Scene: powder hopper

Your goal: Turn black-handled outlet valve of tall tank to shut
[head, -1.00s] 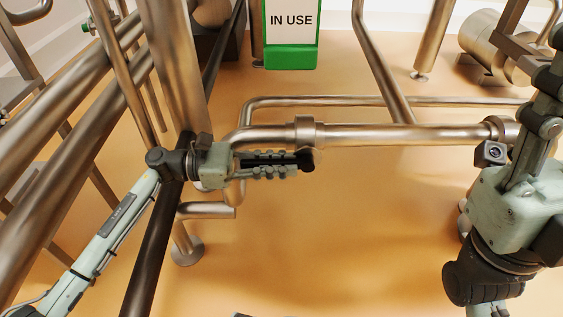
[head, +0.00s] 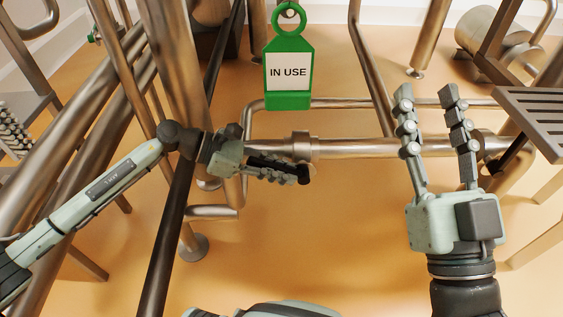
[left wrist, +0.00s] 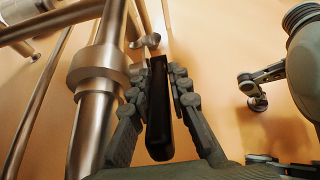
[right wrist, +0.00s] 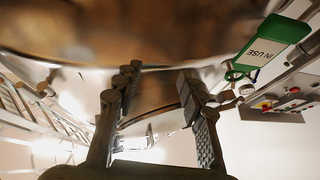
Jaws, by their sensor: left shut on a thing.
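The black valve handle (head: 303,174) shows at the tips of my left gripper (head: 280,170) in the head view, beside the horizontal steel pipe. In the left wrist view the handle (left wrist: 159,110) lies lengthwise between the fingers of my left gripper (left wrist: 158,98), which are shut on it. The valve body is mostly hidden by the gripper. My right gripper (head: 433,110) is open and empty, fingers pointing up the picture, over the right part of the pipe. The tall tank cannot be made out for sure.
A green "IN USE" tag (head: 288,75) hangs behind the pipe. The horizontal pipe (head: 355,149) runs behind both grippers. Steel posts and slanting pipes (head: 60,135) crowd the left. A slatted grey surface (head: 535,105) is at the right. The orange floor (head: 330,235) in the middle is clear.

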